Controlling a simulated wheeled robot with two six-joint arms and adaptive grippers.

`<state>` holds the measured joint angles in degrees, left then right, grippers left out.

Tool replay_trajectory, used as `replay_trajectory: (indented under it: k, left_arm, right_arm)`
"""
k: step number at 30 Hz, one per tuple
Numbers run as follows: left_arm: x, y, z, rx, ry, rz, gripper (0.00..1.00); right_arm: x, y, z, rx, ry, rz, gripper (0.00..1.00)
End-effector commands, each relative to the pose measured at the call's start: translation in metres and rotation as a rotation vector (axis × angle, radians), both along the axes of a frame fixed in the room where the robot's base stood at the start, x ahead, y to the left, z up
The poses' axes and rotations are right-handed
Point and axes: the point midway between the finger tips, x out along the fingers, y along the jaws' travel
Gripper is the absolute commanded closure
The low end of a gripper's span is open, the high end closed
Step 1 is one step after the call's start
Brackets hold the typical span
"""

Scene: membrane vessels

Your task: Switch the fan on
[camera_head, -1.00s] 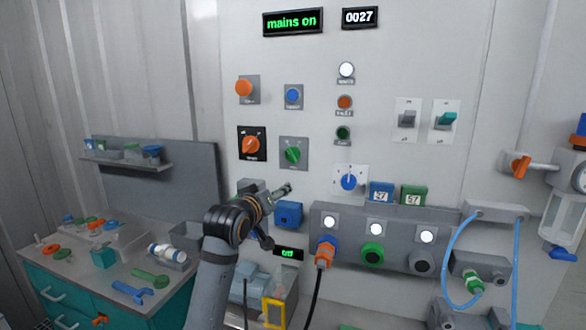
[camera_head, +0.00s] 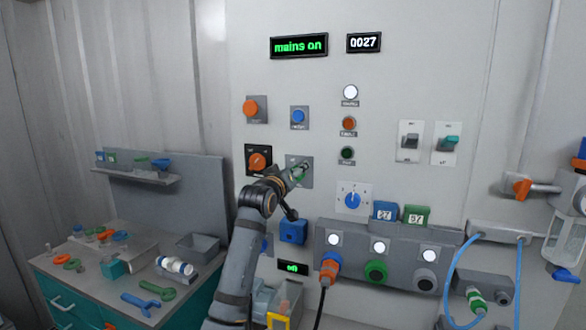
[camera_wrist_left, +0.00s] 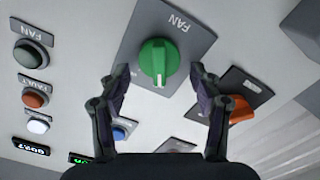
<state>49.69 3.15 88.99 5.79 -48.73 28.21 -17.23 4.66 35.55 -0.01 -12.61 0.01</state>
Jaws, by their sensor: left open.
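The fan switch is a green rotary knob (camera_wrist_left: 158,60) on a grey plate (camera_wrist_left: 188,45) lettered FAN. A white mark shows at the knob's lower end in the wrist view. My left gripper (camera_wrist_left: 153,72) is open, with one finger on each side of the knob; I cannot tell whether they touch it. In the head view my left gripper (camera_head: 298,172) is at the knob's plate (camera_head: 306,180) and covers much of it. The green fan lamp (camera_head: 347,153) looks dark. It also shows in the wrist view (camera_wrist_left: 30,54). My right gripper is not in view.
An orange knob (camera_head: 257,161) on a black plate sits close left of the fan switch. A blue button (camera_head: 298,116) is above it, a blue selector (camera_head: 352,200) to its lower right. The upper display (camera_head: 299,45) reads "mains on"; a small lower display (camera_head: 292,268) reads "off".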

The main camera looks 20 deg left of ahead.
Motion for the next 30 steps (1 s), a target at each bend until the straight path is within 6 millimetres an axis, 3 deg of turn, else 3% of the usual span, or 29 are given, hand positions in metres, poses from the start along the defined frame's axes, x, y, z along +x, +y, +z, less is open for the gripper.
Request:
replay_trajectory:
  k: [8,20,30]
  left_arm:
    - [0.0021,-0.0001,-0.0005,0.000,0.000,0.000,0.36]
    - [0.0019,-0.0001,-0.0006,0.000,0.000,0.000,0.89]
    - [0.0020,-0.0008,0.0008,0.059,-0.002,0.000,0.89]
  right_arm:
    - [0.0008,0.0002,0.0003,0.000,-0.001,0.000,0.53]
    - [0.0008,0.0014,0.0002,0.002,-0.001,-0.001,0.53]
    - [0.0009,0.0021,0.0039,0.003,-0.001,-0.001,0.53]
